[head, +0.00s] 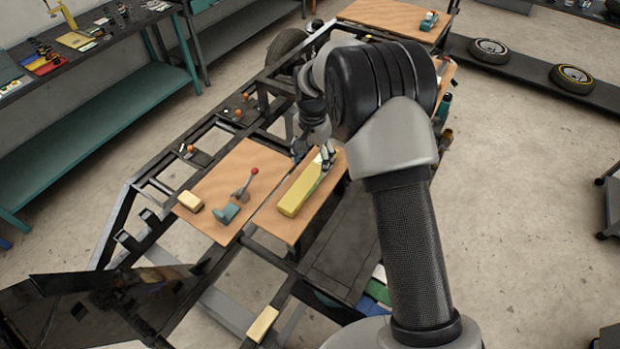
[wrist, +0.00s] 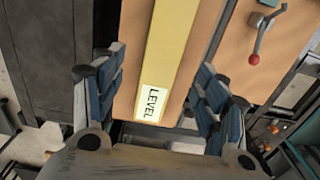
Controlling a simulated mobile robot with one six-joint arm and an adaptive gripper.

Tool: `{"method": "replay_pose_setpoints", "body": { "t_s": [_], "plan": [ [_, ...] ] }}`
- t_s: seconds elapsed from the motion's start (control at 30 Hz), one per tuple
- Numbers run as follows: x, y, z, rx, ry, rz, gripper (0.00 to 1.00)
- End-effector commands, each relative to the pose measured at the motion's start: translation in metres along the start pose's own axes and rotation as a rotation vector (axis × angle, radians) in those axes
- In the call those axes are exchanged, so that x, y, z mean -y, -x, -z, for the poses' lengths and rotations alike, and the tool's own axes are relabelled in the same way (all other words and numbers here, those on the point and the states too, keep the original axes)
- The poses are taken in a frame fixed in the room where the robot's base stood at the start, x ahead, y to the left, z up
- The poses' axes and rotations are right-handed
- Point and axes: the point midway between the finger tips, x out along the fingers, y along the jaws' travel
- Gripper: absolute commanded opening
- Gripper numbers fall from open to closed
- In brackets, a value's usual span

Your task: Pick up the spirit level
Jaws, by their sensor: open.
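The spirit level is a long yellow bar (head: 297,193) lying on a wooden board on the dark metal frame in the head view. In the wrist view the level (wrist: 170,50) runs up from the middle, with a white "LEVEL" label near its close end. My gripper (wrist: 158,103) is open, with one blue-padded finger on each side of the labelled end and gaps between. In the head view my gripper (head: 325,158) is at the far end of the level. My arm hides part of the frame. I cannot tell the exact height of the fingers over the board.
A second board (head: 215,205) beside it holds a teal tool with a red-knobbed lever (head: 238,197) and a small yellow block (head: 190,201). Another yellow block (head: 263,324) lies on the frame lower down. A teal workbench (head: 100,110) stands at the left. Open floor lies at the right.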

Motion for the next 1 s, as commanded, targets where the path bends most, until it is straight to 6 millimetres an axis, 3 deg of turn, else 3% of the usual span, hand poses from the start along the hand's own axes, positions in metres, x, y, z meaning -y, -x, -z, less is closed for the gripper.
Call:
{"method": "replay_pose_setpoints", "body": {
  "t_s": [0.27, 0.6, 0.83, 1.0],
  "plan": [
    [0.001, -0.017, -0.001, 0.001, 0.001, -0.001, 0.67],
    [0.004, -0.061, -0.004, 0.001, 0.0, -0.001, 0.67],
    [0.004, -0.063, -0.003, 0.0, 0.0, 0.0, 0.67],
    [0.004, -0.063, -0.003, 0.0, 0.0, 0.0, 0.55]
  ]
}}
